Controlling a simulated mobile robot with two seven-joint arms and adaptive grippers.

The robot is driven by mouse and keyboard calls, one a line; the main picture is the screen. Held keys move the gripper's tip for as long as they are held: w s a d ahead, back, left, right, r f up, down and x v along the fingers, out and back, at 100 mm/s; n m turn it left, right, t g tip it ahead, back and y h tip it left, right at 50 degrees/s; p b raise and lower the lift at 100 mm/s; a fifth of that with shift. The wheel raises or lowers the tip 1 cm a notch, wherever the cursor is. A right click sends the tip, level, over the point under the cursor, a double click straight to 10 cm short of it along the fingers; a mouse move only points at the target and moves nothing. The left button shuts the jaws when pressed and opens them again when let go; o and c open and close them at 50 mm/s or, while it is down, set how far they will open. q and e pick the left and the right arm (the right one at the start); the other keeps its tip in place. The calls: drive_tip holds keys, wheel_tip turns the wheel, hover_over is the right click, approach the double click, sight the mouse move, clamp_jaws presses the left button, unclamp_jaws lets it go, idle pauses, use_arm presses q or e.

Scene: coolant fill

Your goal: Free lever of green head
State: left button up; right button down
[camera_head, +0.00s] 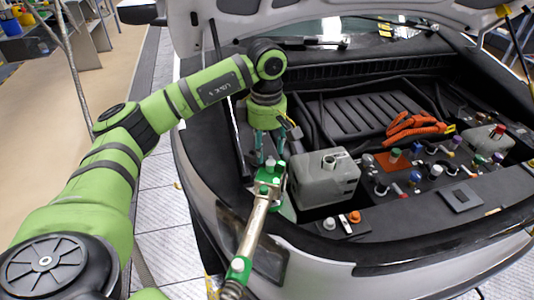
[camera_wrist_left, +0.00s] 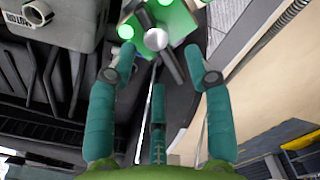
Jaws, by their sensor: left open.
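The green head (camera_head: 268,178) sits at the upper end of a metal tube (camera_head: 252,228) at the left front edge of the engine bay. In the left wrist view the green head (camera_wrist_left: 178,20) is at the top, with a silver round knob (camera_wrist_left: 156,39) and a dark bar (camera_wrist_left: 171,67), which looks like the lever. My left gripper (camera_head: 270,158) is just above and behind the head. Its teal fingers, also in the wrist view (camera_wrist_left: 160,62), are spread open. The knob and bar lie between or just beyond the fingertips; I cannot tell whether they touch. My right gripper is out of view.
Orange cables (camera_head: 412,128) and several coloured caps lie farther right. The raised hood (camera_head: 190,25) is above my left arm. Open floor (camera_head: 30,130) lies left of the car.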

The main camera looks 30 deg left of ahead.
sight(264, 164)
use_arm(q)
wheel_tip(264, 164, down, 4)
drive_tip(key=shift+r+p, duration=0.2)
drive_tip(key=shift+p, duration=0.45)
drive_tip(key=shift+w+f, duration=0.15)
drive_tip(key=shift+f, duration=0.35)
drive_tip(key=shift+d, duration=0.1)
clamp_jaws()
